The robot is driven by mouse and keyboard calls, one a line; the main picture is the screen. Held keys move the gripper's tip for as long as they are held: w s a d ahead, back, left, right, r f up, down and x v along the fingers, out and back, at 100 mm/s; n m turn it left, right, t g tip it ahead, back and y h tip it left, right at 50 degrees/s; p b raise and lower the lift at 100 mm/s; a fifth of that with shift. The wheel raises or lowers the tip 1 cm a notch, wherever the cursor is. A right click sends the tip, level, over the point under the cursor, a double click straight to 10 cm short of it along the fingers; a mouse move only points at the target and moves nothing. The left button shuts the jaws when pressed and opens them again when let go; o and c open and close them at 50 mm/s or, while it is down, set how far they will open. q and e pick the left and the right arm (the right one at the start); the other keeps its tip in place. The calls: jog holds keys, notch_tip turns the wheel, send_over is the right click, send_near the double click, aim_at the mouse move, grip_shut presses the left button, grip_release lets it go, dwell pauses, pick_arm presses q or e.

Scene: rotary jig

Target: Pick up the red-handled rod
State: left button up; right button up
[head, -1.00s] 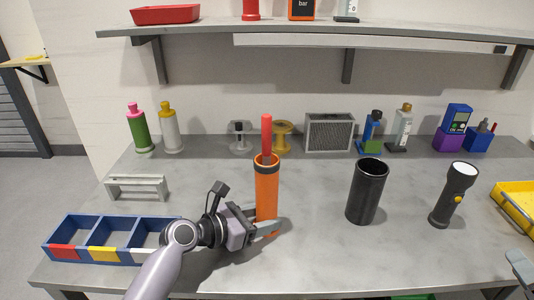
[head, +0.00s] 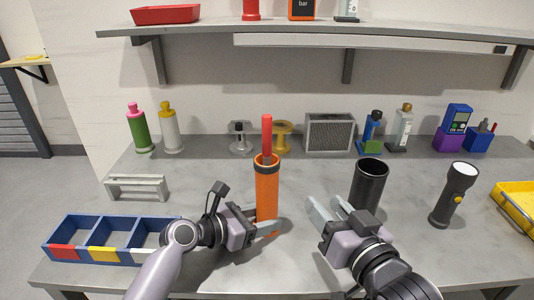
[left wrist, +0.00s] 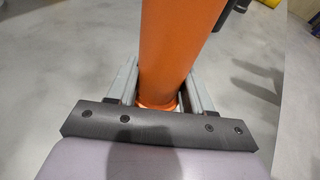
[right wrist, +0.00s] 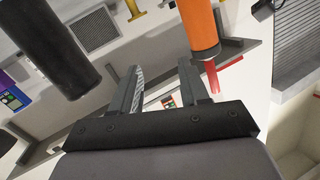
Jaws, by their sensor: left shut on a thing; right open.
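The red-handled rod (head: 267,135) stands upright in the orange tube (head: 267,190), its red handle showing above the tube's dark rim. The rod's lower part is hidden inside the tube. My left gripper (head: 267,226) is shut on the orange tube near its base; the left wrist view shows the tube (left wrist: 172,50) between the two fingers. My right gripper (head: 330,208) is open and empty, between the orange tube and the black cup. In the right wrist view nothing is between its fingers (right wrist: 160,80), and the red handle (right wrist: 212,76) shows beyond them.
The black cup (head: 371,178) stands close beside my right gripper. A flashlight (head: 455,195) stands further right, with a yellow tray (head: 516,203) at the edge. A blue divided bin (head: 85,225) and a grey stand (head: 138,187) are at left. A shelf (head: 330,30) hangs above.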

aim_at(269, 148)
jog(key=s+a+r+n+t, duration=0.1)
jog(key=s+a+r+n, duration=0.15)
jog(key=a+r, duration=0.45)
jog(key=shift+y, duration=0.4)
jog(key=x, duration=0.7)
jog(key=shift+w+d, duration=0.1)
jog(key=shift+d, duration=0.1)
jog(key=shift+x, duration=2.65)
jog(key=shift+d+r, duration=0.15)
jog(key=shift+r, duration=0.05)
jog(key=shift+c, duration=0.3)
grip_shut()
